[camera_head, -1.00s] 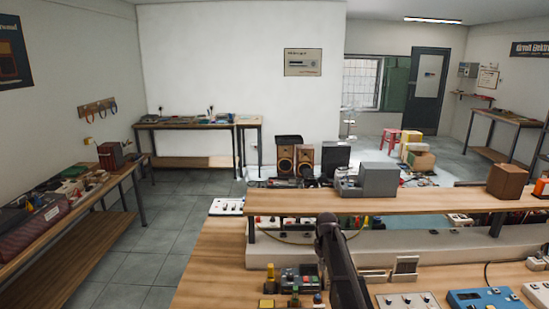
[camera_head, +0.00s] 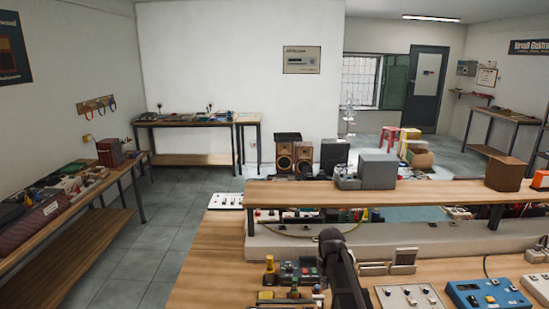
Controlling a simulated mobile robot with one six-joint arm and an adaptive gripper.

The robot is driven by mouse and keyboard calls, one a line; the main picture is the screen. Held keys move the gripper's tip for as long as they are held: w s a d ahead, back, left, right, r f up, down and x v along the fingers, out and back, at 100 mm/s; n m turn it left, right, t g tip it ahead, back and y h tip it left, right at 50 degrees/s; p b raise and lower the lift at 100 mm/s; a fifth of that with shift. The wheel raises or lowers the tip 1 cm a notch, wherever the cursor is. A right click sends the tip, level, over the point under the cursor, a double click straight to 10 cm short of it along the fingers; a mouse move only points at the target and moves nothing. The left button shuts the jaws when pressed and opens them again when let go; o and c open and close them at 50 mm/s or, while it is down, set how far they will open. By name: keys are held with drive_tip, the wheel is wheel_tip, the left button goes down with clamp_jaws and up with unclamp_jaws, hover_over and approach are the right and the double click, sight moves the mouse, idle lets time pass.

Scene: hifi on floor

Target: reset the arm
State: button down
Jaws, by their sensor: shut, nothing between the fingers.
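Part of my dark arm (camera_head: 341,270) rises from the bottom edge in the middle of the head view, with a rounded upper end. It stands in front of the wooden workbench (camera_head: 215,265) and overlaps part of its surface. I cannot see my gripper's fingers anywhere in this view. I see nothing held by the visible part of the arm.
A raised wooden shelf (camera_head: 420,192) crosses the bench behind my arm, with a grey device (camera_head: 377,171) on it. A small control box (camera_head: 300,270) lies left of the arm; a white switch panel (camera_head: 408,298) and blue box (camera_head: 488,294) lie right. Floor at left is clear.

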drive_tip(key=s+f+m+b, duration=0.2)
drive_tip(key=s+f+b, duration=0.1)
drive_tip(key=s, duration=0.6)
drive_tip(key=s+f+m+b, duration=0.2)
drive_tip(key=s+f+b, duration=0.1)
drive_tip(key=s, duration=0.6)
drive_tip(key=shift+s+f, duration=0.3)
drive_tip(key=shift+f, duration=0.1)
